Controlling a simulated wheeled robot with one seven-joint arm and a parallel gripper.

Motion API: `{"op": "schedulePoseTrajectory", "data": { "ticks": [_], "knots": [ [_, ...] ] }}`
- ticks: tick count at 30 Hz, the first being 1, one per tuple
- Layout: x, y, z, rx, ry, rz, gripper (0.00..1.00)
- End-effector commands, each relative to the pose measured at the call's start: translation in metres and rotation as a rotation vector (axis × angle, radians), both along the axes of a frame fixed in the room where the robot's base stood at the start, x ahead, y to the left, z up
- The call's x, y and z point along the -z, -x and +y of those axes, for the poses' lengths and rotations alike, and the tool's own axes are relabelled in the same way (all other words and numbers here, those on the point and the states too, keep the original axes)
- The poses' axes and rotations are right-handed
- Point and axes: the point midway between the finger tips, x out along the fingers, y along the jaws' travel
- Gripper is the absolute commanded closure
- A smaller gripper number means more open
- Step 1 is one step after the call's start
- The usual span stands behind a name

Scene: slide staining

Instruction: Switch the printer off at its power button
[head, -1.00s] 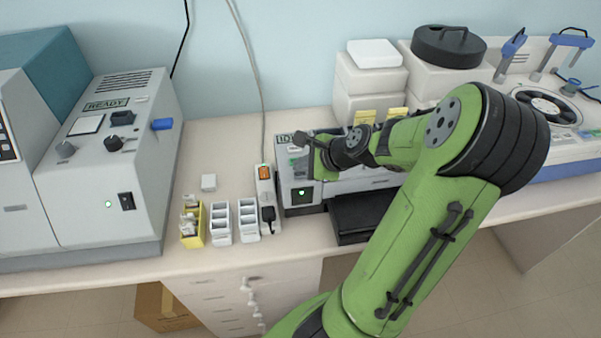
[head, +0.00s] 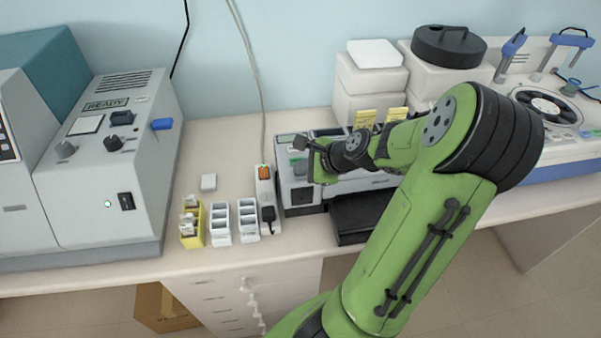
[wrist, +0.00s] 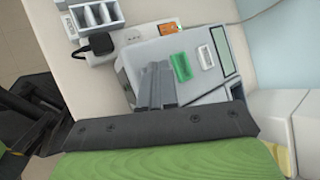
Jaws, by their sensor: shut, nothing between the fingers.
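The printer (head: 284,178) is a grey box on the bench, left of my forearm. The dark square power button (head: 302,195) on its front shows no green light. The small display (head: 287,141) on its top is blank. In the wrist view its top carries a green button (wrist: 181,66), a pale button (wrist: 205,57) and the display (wrist: 222,50). The power button is hidden in the wrist view, and I cannot tell whether the fingers touch the printer.
A power strip (head: 266,200) with an orange switch and a black plug stands just left of the printer. White racks (head: 247,218) and a yellow slide holder (head: 192,225) lie farther left. A large grey machine (head: 95,220) stands at the left. A black tray (head: 350,235) sits in front.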

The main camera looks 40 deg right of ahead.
Motion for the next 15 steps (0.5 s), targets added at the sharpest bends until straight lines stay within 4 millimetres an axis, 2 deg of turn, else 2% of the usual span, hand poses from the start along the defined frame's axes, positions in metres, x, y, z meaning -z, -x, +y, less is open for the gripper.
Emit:
{"op": "schedulePoseTrajectory", "data": {
  "ticks": [6,15],
  "knots": [
    [-0.0119,0.0002,0.0003,0.0,-0.001,0.001,1.0],
    [-0.0127,0.0003,0.0,0.001,-0.001,0.001,1.0]
  ]
}}
